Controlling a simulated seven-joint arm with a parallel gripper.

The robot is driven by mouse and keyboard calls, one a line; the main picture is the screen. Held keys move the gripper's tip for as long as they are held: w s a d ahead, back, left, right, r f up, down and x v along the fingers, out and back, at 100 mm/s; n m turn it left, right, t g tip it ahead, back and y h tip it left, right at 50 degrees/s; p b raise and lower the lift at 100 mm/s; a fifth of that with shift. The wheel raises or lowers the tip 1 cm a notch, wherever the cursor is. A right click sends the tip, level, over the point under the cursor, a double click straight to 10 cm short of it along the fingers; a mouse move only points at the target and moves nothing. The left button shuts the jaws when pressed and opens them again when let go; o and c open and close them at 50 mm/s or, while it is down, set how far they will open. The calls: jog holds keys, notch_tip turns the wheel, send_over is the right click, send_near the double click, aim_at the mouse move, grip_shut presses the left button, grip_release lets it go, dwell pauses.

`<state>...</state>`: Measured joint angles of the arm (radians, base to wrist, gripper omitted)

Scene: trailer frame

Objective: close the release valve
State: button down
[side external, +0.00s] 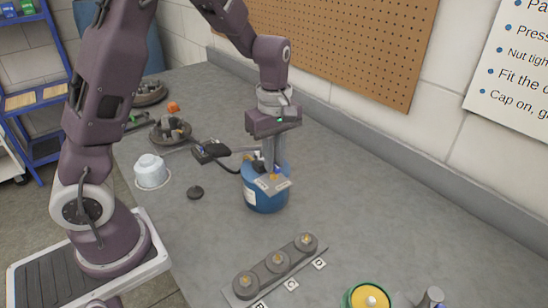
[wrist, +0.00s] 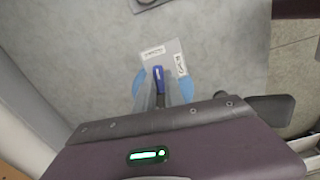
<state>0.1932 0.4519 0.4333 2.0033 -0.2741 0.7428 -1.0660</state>
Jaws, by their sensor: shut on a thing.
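A blue tank (side external: 263,196) stands upright on the grey bench. A grey plate (side external: 273,186) with two white labels sits at its top, facing the front. In the wrist view, the plate (wrist: 165,58) carries one label at its upper left and one at its right; their wording is too small to read surely. The release valve's blue lever (wrist: 159,77) points up the plate, nearer the upper-left label. My gripper (side external: 270,170) reaches straight down at the tank top and is shut on the lever. In the wrist view, my gripper (wrist: 160,97) covers the lever's lower part.
A black device (side external: 210,151) with a hose lies left of the tank. The bench right of the tank is clear; a wall runs behind.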

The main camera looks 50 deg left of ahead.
jog(key=shift+n, duration=0.6)
jog(key=c, duration=1.4)
grip_release()
jog(key=shift+c, duration=0.2)
notch_tip(320, 180, up, 7)
jog(key=shift+r, duration=0.1)
